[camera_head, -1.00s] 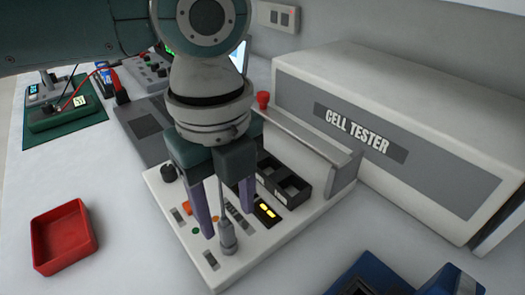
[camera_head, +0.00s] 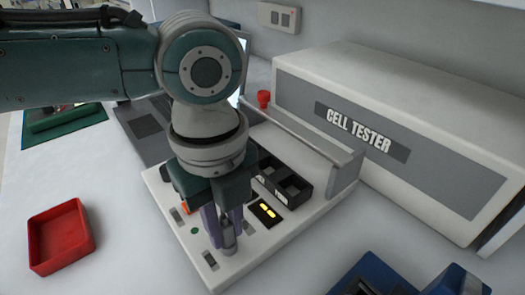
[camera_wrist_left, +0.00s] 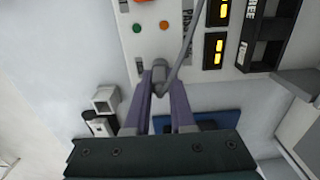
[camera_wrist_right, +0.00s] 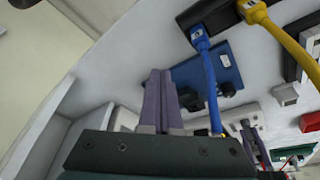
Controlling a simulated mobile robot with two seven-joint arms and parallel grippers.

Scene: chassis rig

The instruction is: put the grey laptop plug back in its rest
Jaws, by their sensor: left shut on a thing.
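The grey laptop plug (camera_head: 229,242) stands upright at the front part of the white panel (camera_head: 290,235). My left gripper (camera_head: 222,236) comes down from above, its purple fingers closed on the plug. In the left wrist view the plug (camera_wrist_left: 159,67) shows at the fingertips, with a thin grey cable running up from it. The fingers hide part of the plug. I cannot make out which part is its rest. My right gripper (camera_wrist_right: 160,78) shows only in the right wrist view, its fingers together with nothing visible between them.
A red tray (camera_head: 45,262) stands at the left. The large cell tester box (camera_head: 420,160) is behind and right of the panel. A black two-slot holder (camera_head: 291,190) sits on the panel. A blue device (camera_head: 447,284) is at the lower right. Bare table lies between tray and panel.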

